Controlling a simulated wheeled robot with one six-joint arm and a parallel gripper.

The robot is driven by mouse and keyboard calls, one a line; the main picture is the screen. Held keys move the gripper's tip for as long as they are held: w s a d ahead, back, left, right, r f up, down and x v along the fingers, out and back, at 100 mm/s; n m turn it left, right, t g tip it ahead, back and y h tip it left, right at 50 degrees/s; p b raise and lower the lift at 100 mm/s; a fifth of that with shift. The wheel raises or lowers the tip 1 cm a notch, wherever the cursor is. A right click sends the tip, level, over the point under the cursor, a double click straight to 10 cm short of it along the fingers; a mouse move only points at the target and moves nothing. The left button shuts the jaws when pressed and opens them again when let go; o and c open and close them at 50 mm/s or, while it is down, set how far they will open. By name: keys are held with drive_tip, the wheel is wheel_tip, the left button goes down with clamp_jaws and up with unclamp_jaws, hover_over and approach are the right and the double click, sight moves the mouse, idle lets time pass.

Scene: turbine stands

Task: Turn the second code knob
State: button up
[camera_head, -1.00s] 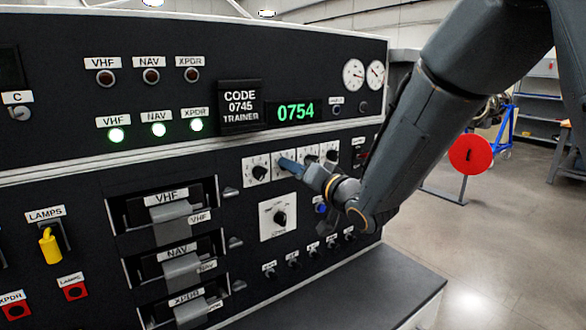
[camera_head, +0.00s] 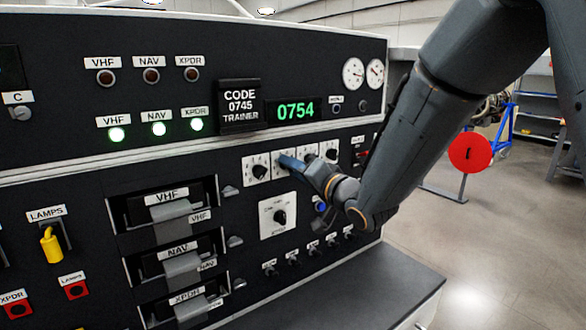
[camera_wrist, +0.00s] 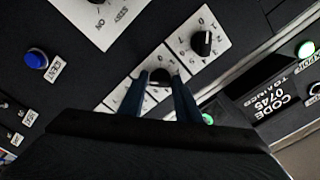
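A row of code knobs on white dial plates sits below the green display (camera_head: 296,110), which reads 0754. The placard (camera_head: 240,107) beside it reads CODE 0745 TRAINER. My gripper (camera_head: 287,162) is at the second plate from the left and hides most of it in the head view. In the wrist view, the blue fingers of my gripper (camera_wrist: 159,82) stand on either side of the black second code knob (camera_wrist: 160,76). The gap between fingers and knob is too small to tell whether they touch. The first code knob (camera_wrist: 203,42) is clear of the fingers.
A larger knob (camera_head: 280,217) on a white plate is below the row, with a blue button (camera_head: 320,207) to its right. Small knobs line the lower panel above a dark ledge (camera_head: 350,285). Open floor lies to the right, with a red disc (camera_head: 470,152) on a stand.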

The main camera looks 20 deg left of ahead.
drive_tip(key=shift+o, duration=1.3)
drive_tip(key=b+v, duration=0.2)
drive_tip(key=v, duration=0.5)
drive_tip(key=shift+s+d, duration=0.2)
drive_tip(key=shift+s, duration=0.1)
